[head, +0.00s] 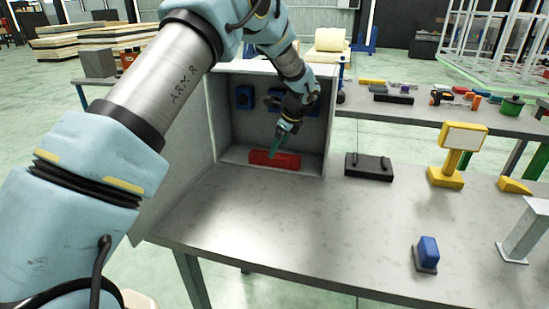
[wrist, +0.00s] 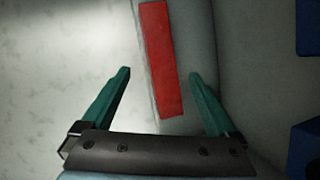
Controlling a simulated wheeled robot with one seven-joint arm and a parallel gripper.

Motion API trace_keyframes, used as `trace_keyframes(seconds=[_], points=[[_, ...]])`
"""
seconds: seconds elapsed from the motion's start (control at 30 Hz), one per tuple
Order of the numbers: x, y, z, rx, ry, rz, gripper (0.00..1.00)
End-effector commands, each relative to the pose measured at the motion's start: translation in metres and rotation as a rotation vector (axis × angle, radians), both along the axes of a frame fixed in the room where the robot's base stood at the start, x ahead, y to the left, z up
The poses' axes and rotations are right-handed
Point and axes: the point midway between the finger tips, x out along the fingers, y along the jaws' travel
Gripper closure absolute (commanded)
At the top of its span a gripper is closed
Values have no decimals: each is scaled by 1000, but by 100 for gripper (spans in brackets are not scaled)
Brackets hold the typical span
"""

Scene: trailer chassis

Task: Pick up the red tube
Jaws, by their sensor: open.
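The red tube (head: 262,158) lies lengthwise on the floor of the open grey box (head: 322,120) on the workbench. In the wrist view the red tube (wrist: 162,60) is a long flat-looking red bar beyond the fingertips, slightly tilted, between the lines of the two fingers. My gripper (head: 280,147) reaches into the box from above, just over the tube. In the wrist view my gripper (wrist: 160,75) has its two green fingers wide apart with nothing between the tips. I cannot tell the exact height of the fingers above the tube.
Blue blocks (head: 244,97) sit on the box's back wall. A black case (head: 369,167), a yellow stand (head: 446,178) and a blue switch-like block (head: 427,254) are on the bench (head: 330,235). The bench front is mostly clear.

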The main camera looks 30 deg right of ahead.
Motion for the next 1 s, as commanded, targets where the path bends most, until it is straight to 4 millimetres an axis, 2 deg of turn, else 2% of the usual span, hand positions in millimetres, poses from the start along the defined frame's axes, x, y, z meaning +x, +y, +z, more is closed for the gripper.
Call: trace_keyframes(seconds=[0.4, 0.7, 1.0], points=[[20, 2, -41, 1, 1, 2, 6], [22, 2, -47, 0, 0, 1, 6], [22, 2, -47, 0, 0, 1, 39]])
